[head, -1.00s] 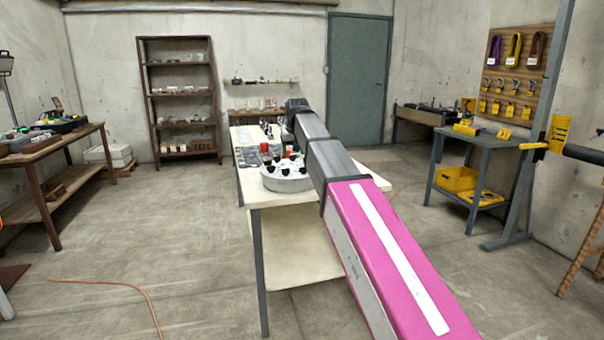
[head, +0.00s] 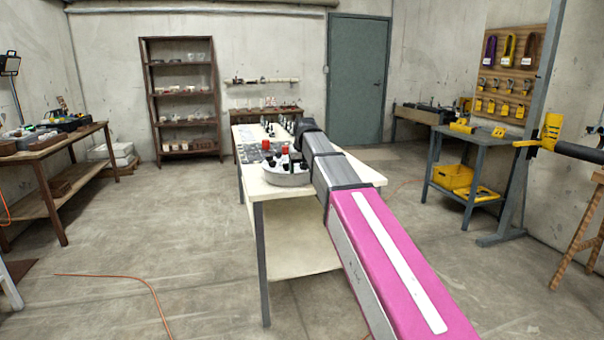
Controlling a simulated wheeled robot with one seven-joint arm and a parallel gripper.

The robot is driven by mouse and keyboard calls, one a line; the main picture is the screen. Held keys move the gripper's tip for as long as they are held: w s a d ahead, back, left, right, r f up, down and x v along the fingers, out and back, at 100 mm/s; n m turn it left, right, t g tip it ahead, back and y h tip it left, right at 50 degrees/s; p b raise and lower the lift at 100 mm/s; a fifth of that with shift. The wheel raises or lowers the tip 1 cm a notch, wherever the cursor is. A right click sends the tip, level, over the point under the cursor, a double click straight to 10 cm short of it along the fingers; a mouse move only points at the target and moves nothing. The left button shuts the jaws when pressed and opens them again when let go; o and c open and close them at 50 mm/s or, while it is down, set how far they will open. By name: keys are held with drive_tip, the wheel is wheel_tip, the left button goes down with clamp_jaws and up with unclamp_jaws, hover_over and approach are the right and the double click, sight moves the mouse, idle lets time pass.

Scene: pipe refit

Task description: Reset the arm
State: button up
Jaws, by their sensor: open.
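My arm reaches from the lower right over the near end of the long pale worktable (head: 280,258). My gripper does not show; the arm hides whatever lies beyond that dark part. A round pale tray (head: 285,179) with dark items in it stands on the table just left of the arm.
A wooden bench (head: 50,150) stands left, a brown shelf (head: 143,100) at the back, and a blue-grey stand (head: 482,141) right. An orange cable (head: 130,279) crosses the otherwise clear left floor.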

drive_tip(key=s+d+f+g, duration=0.1)
drive_tip(key=s+d+f, duration=0.3)
drive_tip(key=f, duration=0.3)
drive_tip(key=s+d+f+m, duration=0.1)
drive_tip(key=s+d+f, duration=0.3)
drive_tip(key=f, duration=0.4)
drive_tip(key=s+d+f+g, duration=0.1)
drive_tip(key=s+d+f, duration=0.25)
drive_tip(key=f, duration=0.35)
drive_tip(key=s+d+f+g, duration=0.1)
drive_tip(key=s+d+f, duration=0.3)
drive_tip(key=s+f, duration=0.3)
drive_tip(key=s+d+f+m+h, duration=0.1)
drive_tip(key=s+d+f, duration=0.3)
drive_tip(key=s+f, duration=0.3)
drive_tip(key=s, duration=0.2)
drive_tip(key=shift+s+f+m+g, duration=0.3)
drive_tip(key=shift+f+g, duration=0.1)
